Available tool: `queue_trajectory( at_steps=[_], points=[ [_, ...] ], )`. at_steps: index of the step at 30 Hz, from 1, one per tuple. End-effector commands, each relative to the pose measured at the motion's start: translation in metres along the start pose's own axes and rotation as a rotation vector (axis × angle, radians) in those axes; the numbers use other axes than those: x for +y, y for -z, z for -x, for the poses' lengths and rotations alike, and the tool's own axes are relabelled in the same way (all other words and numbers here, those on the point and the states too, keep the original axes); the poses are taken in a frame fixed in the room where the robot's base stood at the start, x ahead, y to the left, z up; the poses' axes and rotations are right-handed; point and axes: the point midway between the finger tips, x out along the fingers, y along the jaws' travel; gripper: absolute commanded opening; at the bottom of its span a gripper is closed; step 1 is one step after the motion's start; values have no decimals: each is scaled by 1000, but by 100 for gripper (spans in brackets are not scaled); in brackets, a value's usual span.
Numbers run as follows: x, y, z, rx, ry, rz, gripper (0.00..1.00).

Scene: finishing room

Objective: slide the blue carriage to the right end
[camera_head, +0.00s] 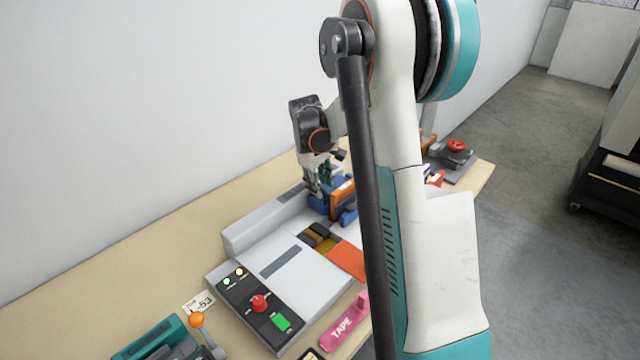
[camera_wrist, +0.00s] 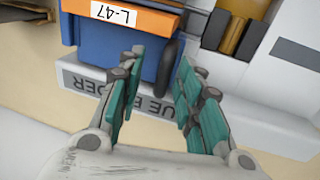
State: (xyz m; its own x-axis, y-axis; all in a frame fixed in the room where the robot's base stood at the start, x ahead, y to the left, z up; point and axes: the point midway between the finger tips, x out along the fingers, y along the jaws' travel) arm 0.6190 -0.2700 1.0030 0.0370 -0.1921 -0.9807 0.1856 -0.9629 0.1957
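The blue carriage (camera_head: 346,215) with an orange upper part stands at the right part of a pale grey machine in the head view, partly hidden by my arm. In the wrist view the carriage (camera_wrist: 105,48) fills the upper left, with a label reading L-47 on its orange band. My gripper (camera_head: 318,187) is low at the carriage's left side. In the wrist view my gripper (camera_wrist: 161,65) is open, its two teal-padded fingers apart. A dark upright handle (camera_wrist: 168,66) shows between the fingertips; I cannot tell whether they touch it.
The grey machine (camera_head: 288,278) has a long back rail and a control panel (camera_head: 262,306) with a red knob. A teal device (camera_head: 160,340) and a pink tape dispenser (camera_head: 346,318) stand in front. A red-knobbed tool (camera_head: 457,147) stands at the table's far right end.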

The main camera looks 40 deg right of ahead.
Motion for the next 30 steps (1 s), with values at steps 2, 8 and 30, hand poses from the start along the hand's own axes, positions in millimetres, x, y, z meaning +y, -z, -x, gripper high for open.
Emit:
queue_trajectory(
  at_steps=[2, 8, 30],
  points=[
    [0, 0, 9, 0, 0, 1, 33],
    [0, 0, 45, 0, 0, 0, 33],
    [0, 0, 117, 0, -1, 0, 33]
  ],
)
